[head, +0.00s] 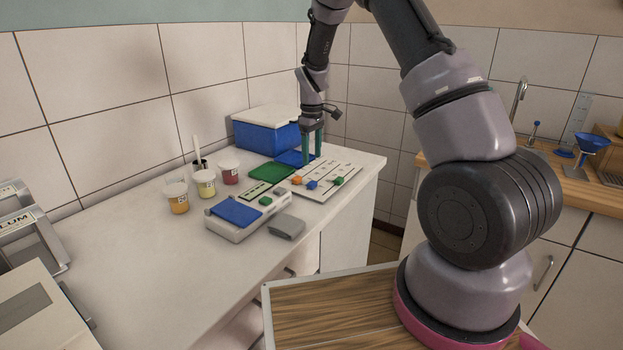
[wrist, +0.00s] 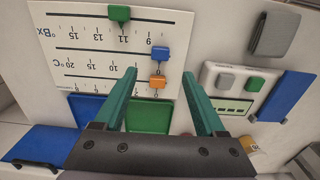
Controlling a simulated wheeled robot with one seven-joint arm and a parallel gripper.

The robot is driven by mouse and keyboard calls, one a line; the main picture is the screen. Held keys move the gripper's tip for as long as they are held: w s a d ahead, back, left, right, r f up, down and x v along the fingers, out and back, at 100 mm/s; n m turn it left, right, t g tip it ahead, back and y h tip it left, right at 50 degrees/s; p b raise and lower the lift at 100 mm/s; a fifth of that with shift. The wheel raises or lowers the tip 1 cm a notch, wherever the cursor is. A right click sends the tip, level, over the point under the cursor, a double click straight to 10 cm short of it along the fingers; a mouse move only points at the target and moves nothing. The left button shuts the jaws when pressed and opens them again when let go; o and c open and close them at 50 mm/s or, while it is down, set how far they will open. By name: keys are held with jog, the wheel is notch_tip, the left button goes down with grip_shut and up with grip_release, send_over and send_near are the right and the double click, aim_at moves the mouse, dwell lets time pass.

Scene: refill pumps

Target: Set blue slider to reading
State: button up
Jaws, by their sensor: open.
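The white slider board (head: 325,172) lies on the counter; it also shows in the wrist view (wrist: 180,25). Its blue slider (wrist: 160,54) sits at the right end of the middle °C track; the number under it is hidden. It also shows in the head view (head: 312,184). The orange slider (wrist: 158,82) is at the right of the lower track. The green slider (wrist: 119,14) is near 11 on the °Bx track. My gripper (wrist: 159,73) is open and empty above the board; it also shows in the head view (head: 312,159). The device's pale display (wrist: 232,106) is unreadable.
A measuring device (head: 235,228) with a blue lid and a grey block (head: 287,227) stand left of the board. Green (head: 271,171) and blue (head: 295,158) mats lie behind. Several cups and a blue box (head: 265,135) stand farther back.

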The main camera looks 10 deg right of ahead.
aim_at(312, 182)
notch_tip(312, 182, down, 9)
jog(key=shift+f, duration=0.2)
dwell(0.3)
grip_shut()
dwell(1.3)
